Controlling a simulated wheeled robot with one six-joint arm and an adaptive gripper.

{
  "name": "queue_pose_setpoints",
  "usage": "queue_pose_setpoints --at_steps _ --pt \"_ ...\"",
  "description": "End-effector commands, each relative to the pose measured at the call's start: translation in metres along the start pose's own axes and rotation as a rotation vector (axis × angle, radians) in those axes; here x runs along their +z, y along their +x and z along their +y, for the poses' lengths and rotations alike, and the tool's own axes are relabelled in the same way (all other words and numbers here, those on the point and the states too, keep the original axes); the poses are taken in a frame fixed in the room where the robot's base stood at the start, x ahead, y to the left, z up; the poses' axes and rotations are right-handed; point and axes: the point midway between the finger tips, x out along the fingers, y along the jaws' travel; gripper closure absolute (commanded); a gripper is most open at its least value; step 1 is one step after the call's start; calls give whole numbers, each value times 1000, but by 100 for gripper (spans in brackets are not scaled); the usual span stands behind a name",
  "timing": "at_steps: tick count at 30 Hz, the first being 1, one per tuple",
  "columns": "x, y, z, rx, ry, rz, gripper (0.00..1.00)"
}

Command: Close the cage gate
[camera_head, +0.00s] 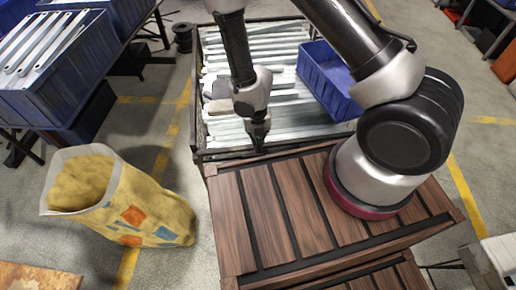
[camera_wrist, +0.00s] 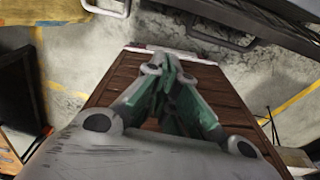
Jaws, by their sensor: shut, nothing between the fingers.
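The cage (camera_head: 202,75) is a dark metal frame holding galvanized brackets, just beyond my wooden-topped base in the head view. Its near top rail (camera_head: 225,153) runs along the front edge of the wooden top. I cannot tell which part is the gate or how it stands. My gripper (camera_head: 258,146) points down at this near rail, close to it; contact is unclear. In the wrist view my gripper (camera_wrist: 172,75) has its green fingers together and empty, above the wooden slats. Grey metal bars (camera_wrist: 222,44) show beyond the fingertips.
A blue bin (camera_head: 328,80) sits on the brackets at the cage's right. A yellow sack (camera_head: 150,205) stands at the left on the floor. Blue crates of brackets (camera_head: 75,75) are on a rack at upper left. Floor between sack and cage is clear.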

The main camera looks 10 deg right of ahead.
Motion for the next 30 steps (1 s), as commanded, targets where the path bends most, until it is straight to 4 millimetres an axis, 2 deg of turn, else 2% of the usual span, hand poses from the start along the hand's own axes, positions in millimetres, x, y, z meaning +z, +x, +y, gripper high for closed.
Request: queue_pose_setpoints --at_steps 5,8,18,24,30 --pt "0 12 0 -1 -38 2 100" --pt "0 28 0 -2 -36 3 100" --pt "-1 101 0 -2 -37 2 100" --pt "28 91 2 2 -33 -1 100" --pt "37 87 2 0 -35 1 100"
